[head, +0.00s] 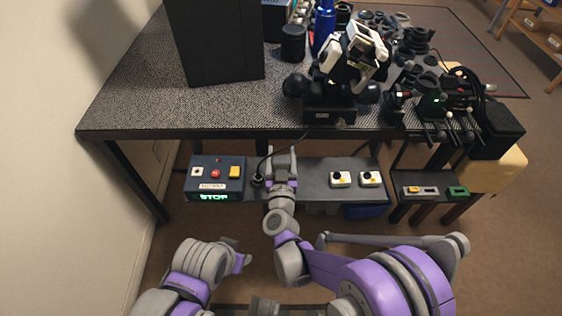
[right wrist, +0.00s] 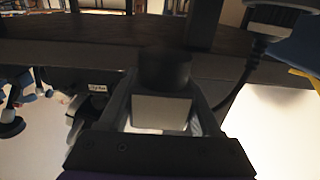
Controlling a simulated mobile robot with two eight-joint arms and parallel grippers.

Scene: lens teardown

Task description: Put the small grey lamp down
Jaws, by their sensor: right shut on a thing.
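The control box (head: 215,178) with buttons and a green STOP display is left of the right gripper. A thin dark cable (head: 285,146) runs beside the gripper. A white lens device (head: 352,55) stands on the table.

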